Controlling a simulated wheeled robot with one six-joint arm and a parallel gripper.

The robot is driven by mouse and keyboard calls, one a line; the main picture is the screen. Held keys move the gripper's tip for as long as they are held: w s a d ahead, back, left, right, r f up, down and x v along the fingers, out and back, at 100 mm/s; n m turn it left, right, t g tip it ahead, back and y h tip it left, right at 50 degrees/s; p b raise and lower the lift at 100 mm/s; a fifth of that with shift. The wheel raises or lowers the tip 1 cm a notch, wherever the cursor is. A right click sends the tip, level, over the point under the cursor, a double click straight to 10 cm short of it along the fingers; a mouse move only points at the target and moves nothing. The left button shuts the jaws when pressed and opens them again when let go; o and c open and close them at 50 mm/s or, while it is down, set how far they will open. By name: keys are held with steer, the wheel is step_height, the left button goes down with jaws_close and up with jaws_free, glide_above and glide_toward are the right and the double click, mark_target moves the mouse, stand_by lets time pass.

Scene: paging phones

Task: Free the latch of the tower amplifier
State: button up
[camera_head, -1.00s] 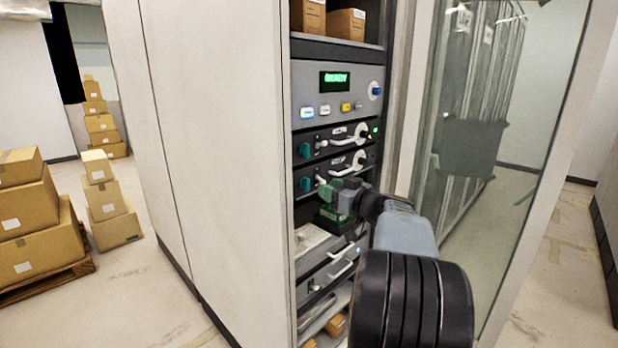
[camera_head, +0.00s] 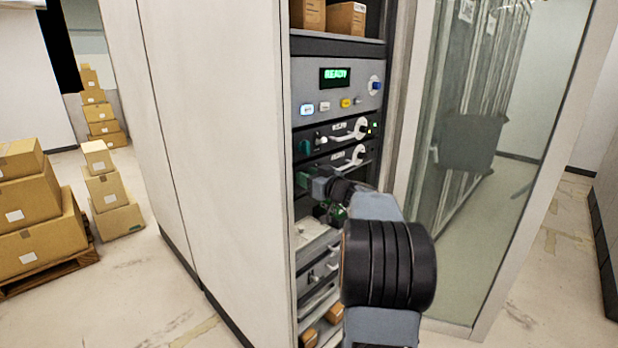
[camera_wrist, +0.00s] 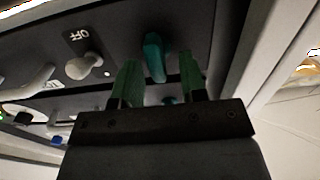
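Two similar dark panels with white handles sit in the rack, with small labels I cannot read, so I cannot tell which is the tower amplifier. The upper panel has a teal latch (camera_head: 305,147). The lower panel (camera_head: 350,172) has a teal latch (camera_wrist: 153,57) at its left end, beside a pale toggle (camera_wrist: 84,66) marked OFF. My gripper (camera_wrist: 160,72) is open, with its green fingers apart on either side of that latch as seen in the wrist view. I cannot tell whether they touch it. In the head view my gripper's wrist partly covers this spot.
A control unit above has a green display (camera_head: 335,76) reading READY and several buttons. Grey units with handles (camera_head: 318,272) sit below. A white cabinet side (camera_head: 225,150) bounds the rack on the left, a glass door (camera_head: 470,180) on the right. Cardboard boxes (camera_head: 35,210) stand far left.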

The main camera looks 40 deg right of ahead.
jaws_close()
steer(key=shift+f+b, duration=0.1)
steer(key=shift+b, duration=0.2)
steer(key=shift+w+d+f+m+b, duration=0.1)
steer(key=shift+d+f+m+b, duration=0.15)
steer(key=shift+m+b, duration=2.2)
steer(key=shift+s+d+f+m+b, duration=0.1)
steer(key=shift+d+f+m+b, duration=0.15)
steer(key=shift+m+b, duration=2.2)
steer(key=shift+w+d+f+m+b, duration=0.2)
steer(key=shift+m+b, duration=0.8)
steer(key=shift+m, duration=3.2)
